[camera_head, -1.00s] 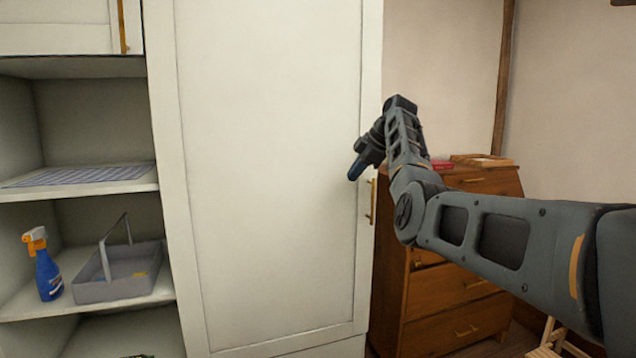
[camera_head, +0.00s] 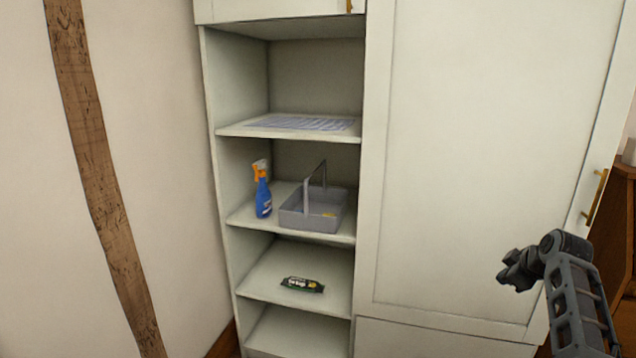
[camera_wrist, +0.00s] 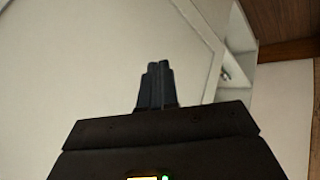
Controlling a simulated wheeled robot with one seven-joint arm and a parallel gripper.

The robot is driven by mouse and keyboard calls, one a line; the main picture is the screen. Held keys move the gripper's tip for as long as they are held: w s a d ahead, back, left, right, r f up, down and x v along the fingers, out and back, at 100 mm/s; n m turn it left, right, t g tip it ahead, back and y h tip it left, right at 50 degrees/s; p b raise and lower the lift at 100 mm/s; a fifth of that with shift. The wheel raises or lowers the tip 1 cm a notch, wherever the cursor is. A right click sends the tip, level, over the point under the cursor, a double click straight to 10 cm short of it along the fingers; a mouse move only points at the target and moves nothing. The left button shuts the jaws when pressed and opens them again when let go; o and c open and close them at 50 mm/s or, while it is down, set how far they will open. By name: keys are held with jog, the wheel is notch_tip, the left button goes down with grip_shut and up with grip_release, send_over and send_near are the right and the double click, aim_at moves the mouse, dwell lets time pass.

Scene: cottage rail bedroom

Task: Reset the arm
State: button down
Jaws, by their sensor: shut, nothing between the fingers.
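My gripper (camera_head: 512,272) is in front of the lower right part of the closed white cabinet door (camera_head: 480,150) in the head view. In the wrist view its two dark fingers (camera_wrist: 156,82) are together with nothing between them. My arm is folded low at the right edge of the head view. A pale panel with a raised edge fills much of the wrist view beyond the fingers.
Open shelves left of the door hold a blue spray bottle (camera_head: 263,195), a grey caddy (camera_head: 312,218), a dark green packet (camera_head: 302,285) and a checkered cloth (camera_head: 300,122). The door has a brass handle (camera_head: 594,197). A wooden dresser (camera_head: 625,215) stands at the right.

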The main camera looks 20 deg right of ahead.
jog(key=s+a+f+m, duration=0.1)
jog(key=s+a+f, duration=0.3)
jog(key=a+f, duration=0.3)
jog(key=s+a+f, duration=0.3)
jog(key=a+f, duration=0.2)
jog(key=a, duration=0.3)
jog(key=s+a+f+m+t+h, duration=0.1)
jog(key=s+a+f+t, duration=0.15)
jog(key=s+a, duration=1.05)
jog(key=s+a+r+t+y, duration=0.25)
jog(key=s+a+r, duration=0.45)
jog(key=s+a, duration=0.45)
jog(key=s+a+r+m+t+y, duration=0.1)
jog(key=s+a+r, duration=0.2)
jog(key=s+r, duration=0.2)
jog(key=s+a+r+m+t, duration=0.1)
jog(key=s+a+r, duration=0.2)
jog(key=s+r, duration=0.3)
notch_tip(320, 180, up, 4)
jog(key=shift+s+f+t+y, duration=0.15)
jog(key=shift+t+y, duration=0.15)
jog(key=shift+y, duration=0.05)
jog(key=c, duration=1.8)
grip_release()
jog(key=shift+c, duration=0.2)
